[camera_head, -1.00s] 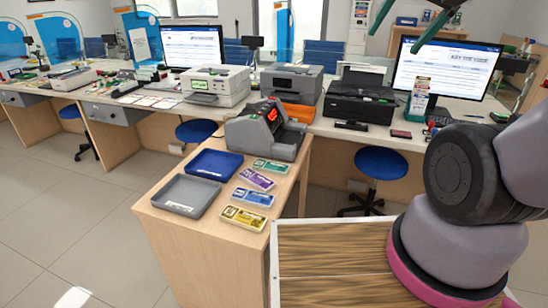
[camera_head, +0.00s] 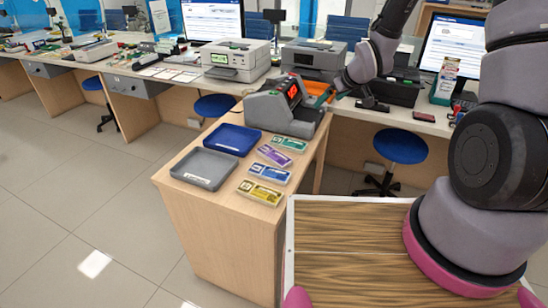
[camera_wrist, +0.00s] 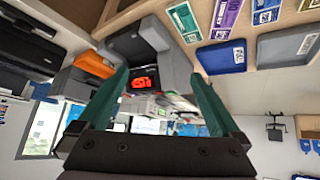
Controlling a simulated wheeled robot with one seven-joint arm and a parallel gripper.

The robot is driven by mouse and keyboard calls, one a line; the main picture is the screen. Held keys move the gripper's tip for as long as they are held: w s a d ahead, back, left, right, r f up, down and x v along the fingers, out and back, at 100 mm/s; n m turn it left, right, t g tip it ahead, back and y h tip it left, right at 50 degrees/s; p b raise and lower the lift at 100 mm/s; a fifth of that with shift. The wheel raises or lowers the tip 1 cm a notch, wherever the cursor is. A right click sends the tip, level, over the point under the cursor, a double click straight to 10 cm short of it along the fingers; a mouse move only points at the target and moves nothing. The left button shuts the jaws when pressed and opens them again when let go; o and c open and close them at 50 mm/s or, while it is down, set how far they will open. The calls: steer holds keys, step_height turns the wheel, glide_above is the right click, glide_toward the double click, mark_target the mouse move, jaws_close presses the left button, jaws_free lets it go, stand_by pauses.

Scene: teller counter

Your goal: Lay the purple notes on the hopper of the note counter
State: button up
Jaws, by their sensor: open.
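The purple notes (camera_head: 274,155) lie flat on the wooden side counter, between the green notes and the blue notes. They also show at the top of the wrist view (camera_wrist: 227,16). The grey note counter (camera_head: 272,112), with a lit red display, stands at the counter's back end; it shows between my fingers in the wrist view (camera_wrist: 176,68). Its hopper is hard to make out. My gripper (camera_wrist: 158,78) has its teal fingers apart with nothing between them. In the head view it is up beside the note counter, on its right, away from the notes.
Green notes (camera_head: 289,143), blue notes (camera_head: 270,173) and yellow notes (camera_head: 260,194) lie in a row with the purple ones. A blue tray (camera_head: 231,139) and a grey tray (camera_head: 204,168) sit to their left. Printers and a blue stool (camera_head: 401,147) are behind.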

steer(key=s+a+f+n+y, duration=0.2)
steer(key=a+f, duration=0.5)
steer(key=f, duration=0.4)
steer(key=y, duration=0.2)
glide_toward(274, 154)
steer(key=shift+s+d+r+n, duration=0.15)
steer(key=shift+s+d+r, duration=0.1)
steer(key=shift+d+r, duration=0.2)
steer(key=shift+s+d+r+n, duration=0.15)
steer(key=shift+s+d+r, duration=0.15)
steer(key=shift+d+r, duration=0.15)
steer(key=shift+a+f, duration=0.2)
steer(key=shift+a, duration=0.1)
steer(key=x, duration=1)
steer(key=shift+a+f, duration=0.1)
steer(key=shift+f, duration=0.2)
steer(key=c, duration=1.5)
steer(key=shift+r, duration=0.1)
